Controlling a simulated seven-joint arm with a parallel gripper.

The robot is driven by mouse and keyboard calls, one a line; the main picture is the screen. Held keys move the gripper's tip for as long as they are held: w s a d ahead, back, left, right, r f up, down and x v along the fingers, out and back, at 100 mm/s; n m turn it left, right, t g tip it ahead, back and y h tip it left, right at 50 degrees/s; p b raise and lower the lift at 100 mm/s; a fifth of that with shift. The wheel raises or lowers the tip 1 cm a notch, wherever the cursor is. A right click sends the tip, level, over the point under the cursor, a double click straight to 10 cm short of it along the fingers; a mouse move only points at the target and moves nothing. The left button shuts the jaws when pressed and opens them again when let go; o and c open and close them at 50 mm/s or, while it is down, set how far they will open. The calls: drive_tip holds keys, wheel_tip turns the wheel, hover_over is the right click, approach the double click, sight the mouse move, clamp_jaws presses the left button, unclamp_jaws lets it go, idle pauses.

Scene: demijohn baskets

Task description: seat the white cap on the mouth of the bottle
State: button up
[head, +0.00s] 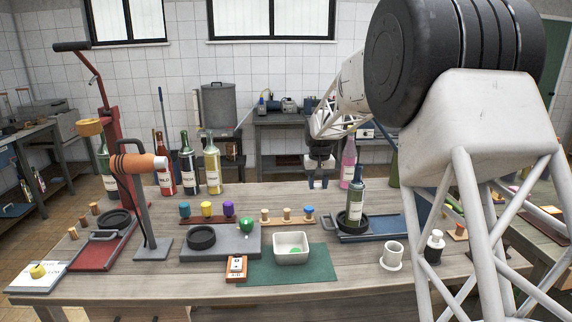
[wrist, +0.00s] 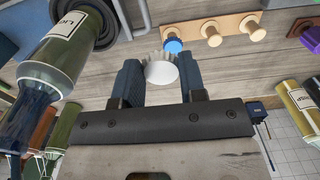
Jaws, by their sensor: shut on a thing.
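My gripper (head: 318,184) hangs above the table's back middle, left of the bottle. In the wrist view its two dark fingers (wrist: 163,78) are shut on the white cap (wrist: 162,71), a small piece with a crimped edge. In the head view the cap is too small to make out. The dark green bottle (head: 354,205) with a pale label stands upright in a black ring on a blue-topped stand. It also shows at the left of the wrist view (wrist: 65,55), apart from the cap. The bottle's mouth (head: 357,168) looks bare in the head view.
A wooden rack with pegs (head: 287,220) and a blue stopper (head: 309,211) lies in front of my gripper. A pink bottle (head: 348,162) stands behind the green one. Several bottles stand at back left. A white tub (head: 291,250) is on the green mat (head: 318,270).

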drive_tip(key=s+d+r+m, duration=0.1)
drive_tip(key=d+r, duration=1.2)
drive_tip(key=r, duration=0.3)
drive_tip(key=shift+d, duration=0.25)
drive_tip(key=shift+f, duration=0.1)
drive_tip(key=shift+f, duration=2.75)
drive_tip(key=shift+f, duration=1.2)
drive_tip(key=o, duration=1)
drive_tip(key=shift+r, duration=0.15)
drive_tip(key=shift+r, duration=3.8)
drive_tip(key=shift+s, duration=0.1)
